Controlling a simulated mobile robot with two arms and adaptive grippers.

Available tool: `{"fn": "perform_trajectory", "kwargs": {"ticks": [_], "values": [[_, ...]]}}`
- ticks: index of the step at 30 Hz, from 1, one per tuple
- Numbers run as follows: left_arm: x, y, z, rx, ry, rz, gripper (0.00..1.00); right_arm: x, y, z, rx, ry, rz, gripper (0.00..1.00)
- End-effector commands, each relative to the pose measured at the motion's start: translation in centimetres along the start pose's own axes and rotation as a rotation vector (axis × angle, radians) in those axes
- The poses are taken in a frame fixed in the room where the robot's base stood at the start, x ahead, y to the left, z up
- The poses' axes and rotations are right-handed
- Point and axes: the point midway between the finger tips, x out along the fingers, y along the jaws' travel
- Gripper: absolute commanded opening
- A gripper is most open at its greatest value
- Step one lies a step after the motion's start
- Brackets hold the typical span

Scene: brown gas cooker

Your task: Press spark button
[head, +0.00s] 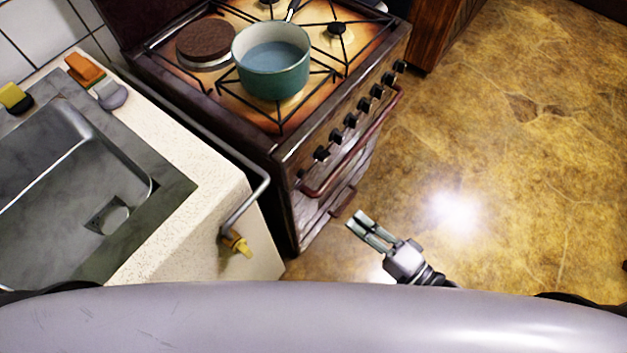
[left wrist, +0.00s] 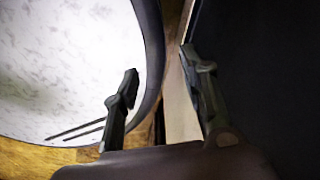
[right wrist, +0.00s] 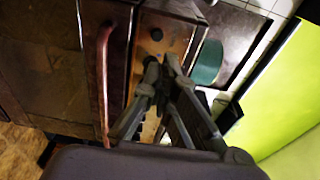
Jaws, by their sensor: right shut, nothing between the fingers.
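The brown gas cooker (head: 283,153) stands at the upper middle of the head view, with a row of black knobs (head: 350,119) along its front panel. A small dark spot (head: 300,174) at the panel's near left end may be the spark button; I cannot tell for sure. My right gripper (head: 357,222) is shut and empty, in front of the cooker's near end and apart from it. In the right wrist view its fingertips (right wrist: 163,62) point toward the panel (right wrist: 150,22). My left gripper (left wrist: 158,64) is open and empty in the left wrist view.
A teal pot (head: 275,85) and a brown-topped round burner (head: 206,40) are on the hob. A red handle (head: 345,158) juts from the front. A metal rail (head: 245,203) and the sink counter (head: 190,150) are left. The floor (head: 500,140) right is clear.

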Motion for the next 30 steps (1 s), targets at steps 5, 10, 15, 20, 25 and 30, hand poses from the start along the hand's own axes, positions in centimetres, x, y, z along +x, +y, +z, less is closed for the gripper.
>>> {"fn": "perform_trajectory", "kwargs": {"ticks": [5, 10, 15, 20, 25, 30], "values": [[0.0, 0.0, 0.0, 0.0, -0.001, 0.0, 0.4, 0.3, 0.0, 0.0, -0.002, 0.001, -0.001, 0.0], [-0.3, 0.0, 0.0, 0.0, -0.001, 0.0, 0.4, 2.3, -0.2, -0.1, -0.004, 0.002, -0.004, 0.0], [-0.7, 0.0, 0.0, 0.0, -0.002, 0.0, 0.4, 6.0, -0.3, -0.1, -0.004, 0.002, -0.007, 0.0], [-1.0, -0.1, 0.0, 0.001, -0.002, 0.0, 0.4, 9.4, -0.2, -0.1, -0.005, 0.002, -0.004, 0.0], [-1.3, -0.1, 0.0, 0.001, -0.002, -0.001, 0.4, 12.2, -0.2, 0.0, -0.003, 0.001, -0.003, 0.0], [-1.4, -0.1, 0.0, 0.001, -0.002, -0.001, 0.4, 13.7, -0.1, 0.0, -0.004, 0.001, -0.001, 0.0]]}}
